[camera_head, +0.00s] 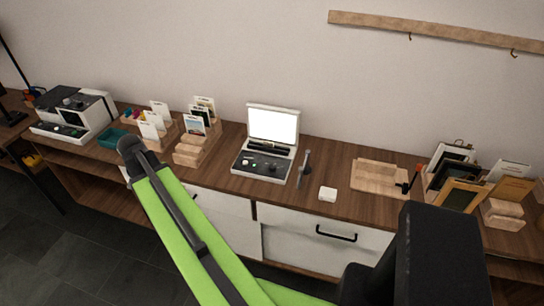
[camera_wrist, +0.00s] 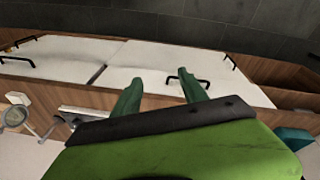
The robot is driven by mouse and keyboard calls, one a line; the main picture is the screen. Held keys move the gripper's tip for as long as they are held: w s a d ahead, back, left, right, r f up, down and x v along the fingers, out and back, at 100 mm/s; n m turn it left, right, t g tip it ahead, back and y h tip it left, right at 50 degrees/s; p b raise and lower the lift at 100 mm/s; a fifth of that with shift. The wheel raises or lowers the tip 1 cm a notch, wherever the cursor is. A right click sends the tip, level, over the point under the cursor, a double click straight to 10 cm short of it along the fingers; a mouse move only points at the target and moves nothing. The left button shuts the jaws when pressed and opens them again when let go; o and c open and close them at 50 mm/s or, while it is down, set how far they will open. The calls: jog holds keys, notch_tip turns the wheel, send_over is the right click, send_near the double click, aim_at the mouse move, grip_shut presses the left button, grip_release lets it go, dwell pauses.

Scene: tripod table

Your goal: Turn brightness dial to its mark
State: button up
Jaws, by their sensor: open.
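A light-coloured box (camera_head: 273,181) with a raised lid and a bright lit screen (camera_head: 273,125) stands on the wooden counter in the middle of the head view. Its dark front panel carries small knobs, one of them a dark dial (camera_head: 271,167). The dial's mark is too small to make out, and I cannot tell which knob is for brightness. My gripper (camera_wrist: 160,91) shows in the wrist view with its two green fingers apart and nothing between them. It faces the white drawer fronts. Its fingers cannot be made out in the head view.
A dark upright tool (camera_head: 304,170) and a small white block (camera_head: 327,194) are right of the box. Card holders (camera_head: 190,150) stand left, a wooden board (camera_head: 378,178) and frames (camera_head: 455,180) right. Drawer handles (camera_head: 337,234) stick out in front.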

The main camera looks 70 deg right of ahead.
jog(key=s+d+r+m+g+p, duration=0.1)
jog(key=s+d+r+m, duration=0.25)
jog(key=s+d, duration=0.4)
jog(key=s+d+r+m+p, duration=0.2)
jog(key=s+d+m, duration=0.2)
jog(key=d, duration=0.6)
jog(key=m+g+h, duration=0.1)
jog(key=m, duration=0.5)
send_over(273, 166)
jog(key=w+a, duration=0.5)
jog(key=shift+n, duration=0.35)
jog(key=b+x, duration=1)
jog(key=s+b+x, duration=0.1)
jog(key=b+x, duration=0.4)
jog(key=shift+d+f, duration=0.15)
grip_shut()
